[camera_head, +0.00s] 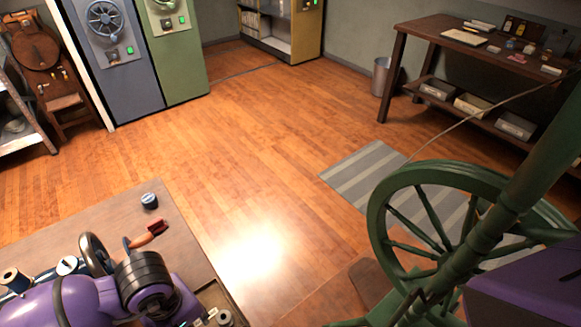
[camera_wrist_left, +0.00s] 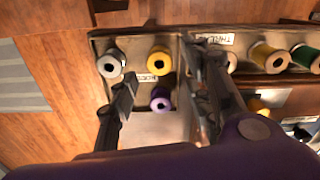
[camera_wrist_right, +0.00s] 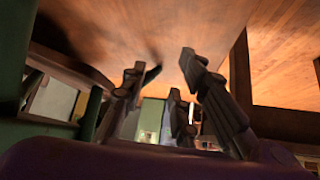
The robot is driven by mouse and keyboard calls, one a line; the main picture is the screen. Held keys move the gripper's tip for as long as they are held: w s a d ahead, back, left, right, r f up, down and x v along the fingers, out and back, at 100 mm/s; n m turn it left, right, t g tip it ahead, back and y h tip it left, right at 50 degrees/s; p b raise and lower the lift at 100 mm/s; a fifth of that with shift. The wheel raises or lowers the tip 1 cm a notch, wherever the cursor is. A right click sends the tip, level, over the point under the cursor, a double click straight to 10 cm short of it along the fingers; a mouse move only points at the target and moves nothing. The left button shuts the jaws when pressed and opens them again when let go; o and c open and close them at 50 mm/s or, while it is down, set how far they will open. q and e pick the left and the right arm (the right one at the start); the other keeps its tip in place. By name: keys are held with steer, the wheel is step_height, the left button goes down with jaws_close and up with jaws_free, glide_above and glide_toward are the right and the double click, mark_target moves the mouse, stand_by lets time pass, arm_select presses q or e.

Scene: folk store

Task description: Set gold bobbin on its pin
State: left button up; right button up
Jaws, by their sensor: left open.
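In the left wrist view a yellow-gold bobbin (camera_wrist_left: 159,60) stands on a tray (camera_wrist_left: 135,42), between my left gripper's fingertips in the picture. My left gripper (camera_wrist_left: 158,72) is open; I see no contact. A second yellow-gold bobbin (camera_wrist_left: 268,57) stands farther right. I cannot tell which one the task names. A silver bobbin (camera_wrist_left: 110,64) and a purple bobbin (camera_wrist_left: 160,100) stand near the first. My right gripper (camera_wrist_right: 162,64) has its fingers apart with nothing held between them. The gold bobbin's pin is not identifiable.
A green spinning wheel (camera_head: 378,213) stands at the right. A desk (camera_head: 415,32) stands at the back right.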

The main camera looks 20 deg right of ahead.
arm_select(q)
step_height(320, 180, down, 4)
steer(key=shift+r+b, duration=0.15)
steer(key=shift+b, duration=0.7)
arm_select(e)
steer(key=shift+s+f, duration=0.3)
steer(key=shift+f, duration=0.3)
steer(key=shift+s+f, duration=0.3)
steer(key=shift+f, duration=0.25)
arm_select(q)
steer(key=shift+f+b, duration=0.35)
steer(key=shift+f, duration=0.2)
arm_select(e)
steer(key=shift+s+f+g, duration=0.3)
steer(key=shift+f, duration=0.15)
arm_select(q)
steer(key=c, duration=1)
steer(key=shift+c, duration=0.2)
steer(key=shift+r, duration=0.1)
